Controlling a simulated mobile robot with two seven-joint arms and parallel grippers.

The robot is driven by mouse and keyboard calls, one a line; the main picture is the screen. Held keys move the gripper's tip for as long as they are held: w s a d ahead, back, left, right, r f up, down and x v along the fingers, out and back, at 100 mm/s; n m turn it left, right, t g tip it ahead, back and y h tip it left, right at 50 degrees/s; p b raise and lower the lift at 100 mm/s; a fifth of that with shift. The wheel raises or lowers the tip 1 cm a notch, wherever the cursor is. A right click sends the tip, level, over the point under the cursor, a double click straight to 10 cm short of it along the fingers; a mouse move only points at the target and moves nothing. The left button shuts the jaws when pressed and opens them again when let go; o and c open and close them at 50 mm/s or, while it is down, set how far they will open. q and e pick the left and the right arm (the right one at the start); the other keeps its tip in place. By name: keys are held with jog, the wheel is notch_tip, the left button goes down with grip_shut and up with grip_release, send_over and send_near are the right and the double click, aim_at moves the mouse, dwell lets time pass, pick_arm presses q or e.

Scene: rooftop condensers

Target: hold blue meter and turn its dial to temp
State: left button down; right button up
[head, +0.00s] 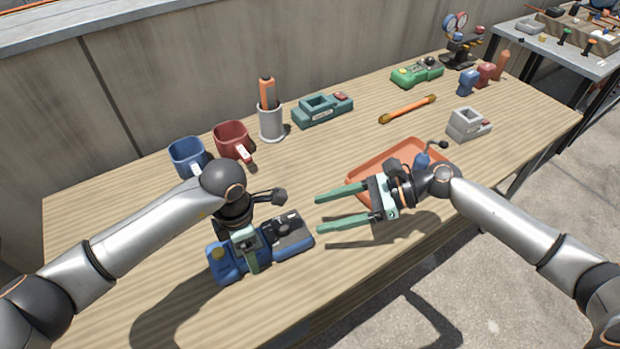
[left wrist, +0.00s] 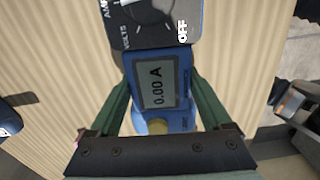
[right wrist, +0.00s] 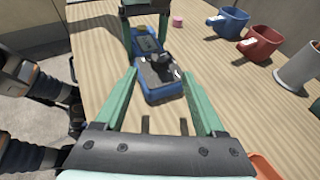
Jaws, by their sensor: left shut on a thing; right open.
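The blue meter (head: 222,264) lies on the table at the front left, near the table's front edge. My left gripper (head: 247,252) is shut across its display end. In the left wrist view the display (left wrist: 157,87) reads 0.00 A, and the dial (left wrist: 150,10) is cut by the top edge, with AMPS, VOLTS and OFF lettering around it. The whole dial shows in the right wrist view (right wrist: 159,62), but its lettering is too small to read. My right gripper (head: 319,212) is open and empty, right of the meter, its fingers pointing at the dial end.
An orange tray (head: 357,174) lies beneath and behind my right gripper. A blue mug (head: 186,154), a red mug (head: 231,138), a grey holder (head: 271,126) and a teal device (head: 335,112) stand behind. A grey device (head: 466,124) is at right.

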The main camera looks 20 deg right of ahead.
jog(key=a+r+g+h, duration=0.1)
jog(key=a+r+h, duration=0.2)
jog(key=r+h, duration=0.6)
jog(key=shift+w+a+g, duration=0.35)
jog(key=shift+a+g, duration=0.05)
dwell(0.4)
jog(key=shift+f, duration=0.15)
